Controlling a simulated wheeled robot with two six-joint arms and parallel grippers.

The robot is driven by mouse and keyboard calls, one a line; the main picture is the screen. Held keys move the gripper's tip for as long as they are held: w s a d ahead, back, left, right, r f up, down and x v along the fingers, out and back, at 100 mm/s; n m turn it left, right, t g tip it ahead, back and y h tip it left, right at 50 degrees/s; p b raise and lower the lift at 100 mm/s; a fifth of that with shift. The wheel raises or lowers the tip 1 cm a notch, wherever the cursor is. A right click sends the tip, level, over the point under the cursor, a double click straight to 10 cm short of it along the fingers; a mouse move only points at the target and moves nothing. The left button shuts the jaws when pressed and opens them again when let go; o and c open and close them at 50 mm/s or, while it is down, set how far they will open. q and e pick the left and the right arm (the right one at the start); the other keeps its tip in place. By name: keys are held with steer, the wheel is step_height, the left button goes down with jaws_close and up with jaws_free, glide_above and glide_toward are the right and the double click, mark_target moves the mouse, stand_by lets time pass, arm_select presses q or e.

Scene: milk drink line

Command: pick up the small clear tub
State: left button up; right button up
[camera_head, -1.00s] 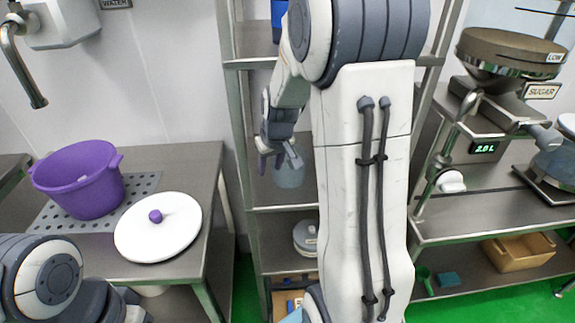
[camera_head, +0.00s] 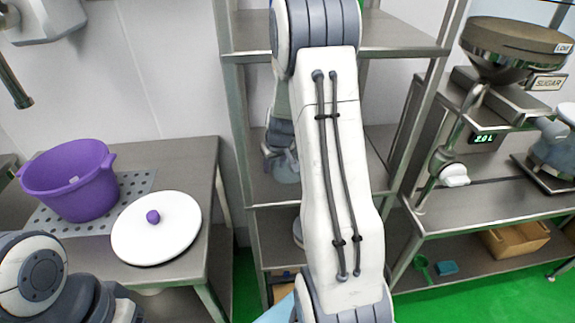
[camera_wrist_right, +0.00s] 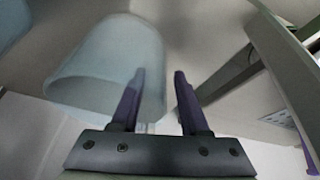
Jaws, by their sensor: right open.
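The small clear tub (camera_head: 286,172) is on the middle rack's shelf in the head view, partly hidden behind my right arm. In the right wrist view the tub (camera_wrist_right: 95,65) is large, bluish and see-through, left of centre. My right gripper (camera_wrist_right: 158,78) is open with two purple fingers. The left finger overlaps the tub's right part in that view, and the tub's right edge shows between the fingers. I cannot tell if they touch. In the head view the right gripper (camera_head: 270,155) is mostly hidden. My left arm shows at the lower left, without a clear view of its gripper.
A purple pot (camera_head: 70,185) and a white lid (camera_head: 155,232) with a purple knob are on the left table. The metal rack's posts (camera_head: 238,130) stand close to my right arm. A sugar dispenser (camera_head: 515,45) and scale stand at the right.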

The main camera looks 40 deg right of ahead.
steer(key=shift+x, duration=1.1)
steer(key=shift+a, duration=0.1)
jaws_close()
stand_by(0.5)
